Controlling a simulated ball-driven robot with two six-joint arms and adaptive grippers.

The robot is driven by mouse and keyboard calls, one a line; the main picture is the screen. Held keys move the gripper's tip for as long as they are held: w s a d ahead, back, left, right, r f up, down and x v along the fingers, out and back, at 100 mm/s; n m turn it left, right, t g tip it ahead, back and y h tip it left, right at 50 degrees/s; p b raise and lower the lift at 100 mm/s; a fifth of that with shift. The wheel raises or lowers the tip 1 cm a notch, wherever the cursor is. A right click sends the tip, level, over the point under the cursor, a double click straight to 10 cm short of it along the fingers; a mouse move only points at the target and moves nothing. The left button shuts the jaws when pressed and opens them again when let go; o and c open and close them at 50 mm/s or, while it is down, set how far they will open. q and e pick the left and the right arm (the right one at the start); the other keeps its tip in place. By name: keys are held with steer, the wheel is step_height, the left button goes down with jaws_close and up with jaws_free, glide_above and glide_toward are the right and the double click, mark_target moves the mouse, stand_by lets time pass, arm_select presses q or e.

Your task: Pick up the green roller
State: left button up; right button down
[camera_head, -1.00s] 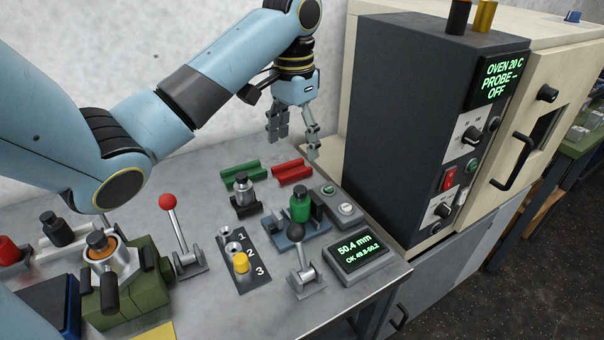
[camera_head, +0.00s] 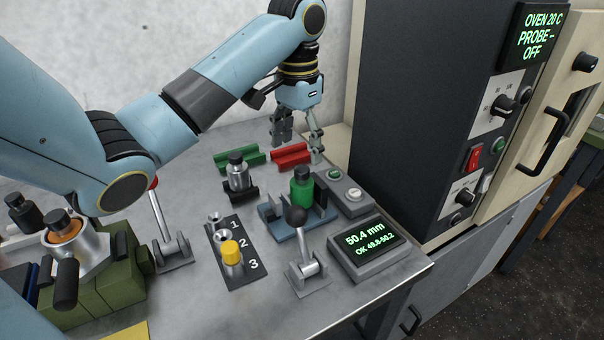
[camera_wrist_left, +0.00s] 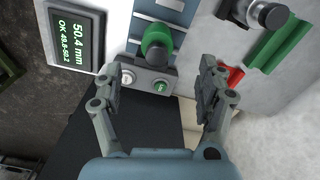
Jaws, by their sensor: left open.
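The green roller (camera_head: 301,192) is a green cylinder with a dark top. It stands upright in a blue-grey cradle (camera_head: 284,219) in the head view. In the left wrist view the green roller (camera_wrist_left: 156,43) lies beyond the fingertips, between them and apart from both. My left gripper (camera_head: 298,152) is open and empty, pointing down behind and above the cradle, over the back of the table. In the left wrist view my left gripper (camera_wrist_left: 160,95) has its two fingers spread wide. My right gripper is not in view.
A display (camera_head: 365,246) reads 50.4 mm, beside a two-button box (camera_head: 343,193). A black-knobbed lever (camera_head: 297,216) stands in front of the cradle. A silver roller (camera_head: 238,175), green rack (camera_head: 240,159) and red rack (camera_head: 291,155) are nearby. The dark oven cabinet (camera_head: 425,130) rises at right.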

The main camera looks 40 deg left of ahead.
mark_target(302, 185)
arm_select(q)
step_height(302, 185, down, 3)
steer(key=shift+f+b, duration=0.1)
steer(key=shift+b, duration=0.95)
steer(key=shift+f+p, duration=0.3)
steer(key=shift+f, duration=0.2)
steer(key=f, duration=0.6)
steer(key=shift+w+d, duration=0.2)
steer(key=shift+c, duration=0.2)
steer(key=c, duration=0.7)
jaws_close()
